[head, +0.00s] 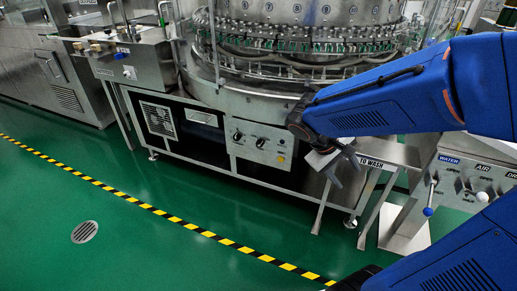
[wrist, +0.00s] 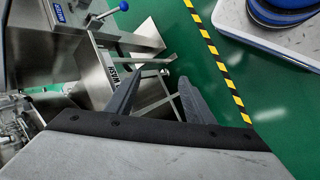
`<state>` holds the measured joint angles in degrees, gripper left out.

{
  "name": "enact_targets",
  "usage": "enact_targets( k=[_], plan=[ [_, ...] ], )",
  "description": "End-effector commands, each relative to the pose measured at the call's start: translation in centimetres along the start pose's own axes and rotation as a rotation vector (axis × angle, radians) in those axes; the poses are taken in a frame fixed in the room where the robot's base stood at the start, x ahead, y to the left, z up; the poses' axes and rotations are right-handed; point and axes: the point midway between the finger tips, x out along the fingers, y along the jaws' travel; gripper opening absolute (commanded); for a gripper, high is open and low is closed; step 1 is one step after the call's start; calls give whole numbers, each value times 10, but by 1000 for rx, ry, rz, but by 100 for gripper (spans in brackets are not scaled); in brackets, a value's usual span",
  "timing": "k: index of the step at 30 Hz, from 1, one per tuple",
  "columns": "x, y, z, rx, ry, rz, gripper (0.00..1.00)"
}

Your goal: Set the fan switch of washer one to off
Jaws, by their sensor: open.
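The rotary washer (head: 225,92) stands at the centre of the head view. Its lower front panel (head: 250,153) carries two black rotary knobs, a left knob (head: 237,136) and a right knob (head: 260,142), with small buttons beside them. The labels are too small to read, so I cannot tell which knob is the fan switch or how either is set. My gripper (head: 344,172) is open and empty, to the right of the panel and apart from the knobs. In the wrist view my gripper (wrist: 158,84) shows two spread fingers above the green floor; neither knob shows there.
A steel chute (head: 388,152) marked "TO WASH" is beside my gripper. A valve panel (head: 470,182) marked "WATER" and "AIR", with a blue-knobbed lever (head: 429,208), stands at the right. A yellow-black floor stripe (head: 160,213) crosses the open green floor in front.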

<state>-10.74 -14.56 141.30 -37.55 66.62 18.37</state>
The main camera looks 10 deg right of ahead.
Motion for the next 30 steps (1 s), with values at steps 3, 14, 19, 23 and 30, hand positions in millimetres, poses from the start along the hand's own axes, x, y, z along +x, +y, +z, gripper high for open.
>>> enact_targets(
  k=[3, 14, 19, 23, 30],
  plan=[
    [9, 6, -23, -62, -40, 107, 48],
    [25, 11, -107, -236, -73, 444, 48],
    [29, 1, -153, -321, -47, 601, 48],
    [31, -14, -192, -388, -7, 717, 48],
    [37, -60, -261, -515, 107, 913, 48]
  ],
)
